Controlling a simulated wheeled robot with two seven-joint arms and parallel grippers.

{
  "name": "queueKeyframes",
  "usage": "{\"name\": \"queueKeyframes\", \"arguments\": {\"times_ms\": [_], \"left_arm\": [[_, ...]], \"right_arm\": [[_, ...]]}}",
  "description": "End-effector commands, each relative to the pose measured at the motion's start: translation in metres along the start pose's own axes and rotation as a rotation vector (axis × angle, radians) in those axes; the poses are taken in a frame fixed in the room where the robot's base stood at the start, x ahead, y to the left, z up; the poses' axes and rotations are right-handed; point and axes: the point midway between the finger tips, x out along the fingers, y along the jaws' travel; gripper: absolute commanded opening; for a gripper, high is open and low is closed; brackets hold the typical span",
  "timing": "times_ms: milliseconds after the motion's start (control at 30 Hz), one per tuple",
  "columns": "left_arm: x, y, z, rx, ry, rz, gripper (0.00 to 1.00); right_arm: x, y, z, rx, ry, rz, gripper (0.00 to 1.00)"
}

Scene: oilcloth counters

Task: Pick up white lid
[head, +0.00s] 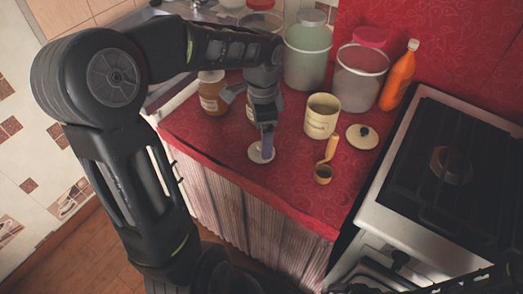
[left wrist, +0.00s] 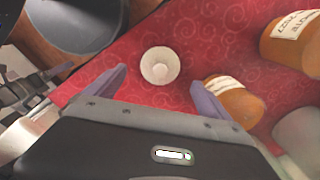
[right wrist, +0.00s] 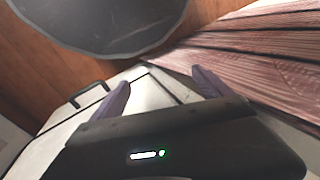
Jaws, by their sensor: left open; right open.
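The white lid (head: 257,152) lies flat on the red oilcloth counter (head: 222,140) near its front edge, partly covered by my left gripper's finger in the head view. In the left wrist view the round white lid (left wrist: 160,65) shows between and beyond the two fingertips. My left gripper (left wrist: 158,82) points down over it, open, with nothing between the fingers. My left gripper (head: 266,145) also shows in the head view. My right gripper (right wrist: 160,85) is open and empty in the right wrist view, facing the floor and cabinet front.
Amber jars (head: 211,92) stand behind my left gripper. A cream canister (head: 321,115), a wooden scoop (head: 323,174) and a cream lid with a dark knob (head: 362,137) are to the right. Large jars, an orange bottle (head: 398,76) and the stove (head: 440,160) lie beyond.

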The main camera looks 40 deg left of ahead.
Motion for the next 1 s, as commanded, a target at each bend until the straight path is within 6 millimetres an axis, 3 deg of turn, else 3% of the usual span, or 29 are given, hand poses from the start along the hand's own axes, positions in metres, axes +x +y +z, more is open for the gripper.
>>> {"name": "queueKeyframes", "arguments": {"times_ms": [367,1000], "left_arm": [[0.047,0.001,0.002,-0.001,-0.001,0.003,0.93],[0.049,0.000,0.002,0.000,0.000,0.001,0.93]], "right_arm": [[0.000,0.000,0.000,0.000,0.000,0.000,0.89],[0.000,0.000,0.000,0.000,0.000,0.000,0.89]]}}
